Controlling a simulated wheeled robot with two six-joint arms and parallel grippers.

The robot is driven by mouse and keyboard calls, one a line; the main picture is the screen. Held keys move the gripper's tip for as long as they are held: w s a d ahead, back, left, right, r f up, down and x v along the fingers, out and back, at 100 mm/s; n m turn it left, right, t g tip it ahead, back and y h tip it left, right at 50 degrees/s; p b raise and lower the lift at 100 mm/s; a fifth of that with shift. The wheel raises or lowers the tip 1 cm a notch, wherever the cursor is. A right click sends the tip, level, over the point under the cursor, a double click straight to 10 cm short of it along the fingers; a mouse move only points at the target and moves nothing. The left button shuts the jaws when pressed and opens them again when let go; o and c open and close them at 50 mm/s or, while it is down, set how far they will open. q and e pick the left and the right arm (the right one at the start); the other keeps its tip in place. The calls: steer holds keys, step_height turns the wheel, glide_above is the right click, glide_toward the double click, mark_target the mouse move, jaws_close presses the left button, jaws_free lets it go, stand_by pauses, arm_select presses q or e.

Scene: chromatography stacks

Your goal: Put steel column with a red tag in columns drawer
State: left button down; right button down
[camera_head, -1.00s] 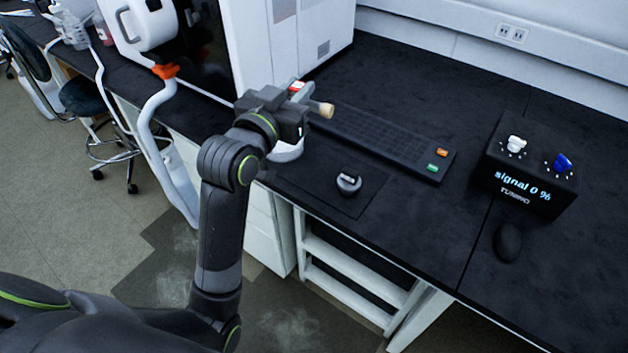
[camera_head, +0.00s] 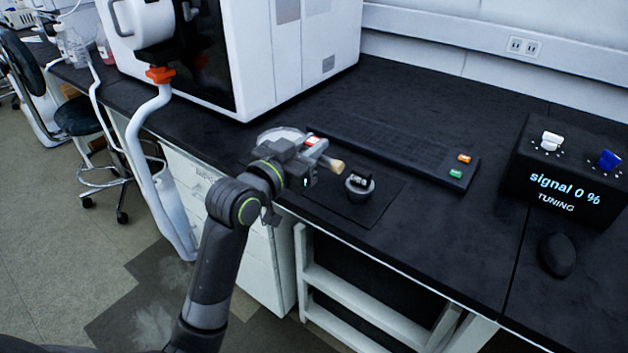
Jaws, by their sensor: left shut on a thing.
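My left gripper (camera_head: 308,158) is shut on the steel column (camera_head: 333,164), above the front edge of the black bench. A tan end of the column sticks out to the right of the jaws, and a red and white tag (camera_head: 312,141) shows at the top of the jaws. The rest of the column is hidden by the gripper. White drawer fronts (camera_head: 185,160) show under the bench, left of my left arm. One bears a label too small to read, and I cannot tell which is the columns drawer. My right gripper is out of view.
A round dish (camera_head: 280,137) stands behind my gripper. A small dark round object (camera_head: 360,185) sits on a black mat (camera_head: 385,205). A keyboard (camera_head: 400,150), a tuning box (camera_head: 565,175) and a mouse (camera_head: 556,255) are to the right. A white instrument (camera_head: 300,50) stands behind.

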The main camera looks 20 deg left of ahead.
arm_select(q)
step_height(320, 180, down, 4)
steer(key=shift+r+b, duration=0.2)
steer(key=shift+b, duration=0.15)
step_height(320, 180, down, 3)
steer(key=shift+f+b, duration=0.1)
steer(key=shift+b, duration=0.55)
steer(key=shift+f, duration=0.2)
steer(key=shift+r, duration=0.1)
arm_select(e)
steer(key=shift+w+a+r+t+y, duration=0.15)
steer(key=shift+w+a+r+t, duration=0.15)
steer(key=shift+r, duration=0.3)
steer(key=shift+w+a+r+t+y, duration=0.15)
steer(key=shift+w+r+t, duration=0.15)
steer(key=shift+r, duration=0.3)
arm_select(q)
steer(key=shift+f, duration=0.2)
steer(key=c, duration=1.3)
jaws_free()
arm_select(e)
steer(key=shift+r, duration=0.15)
arm_select(q)
steer(key=shift+r, duration=0.1)
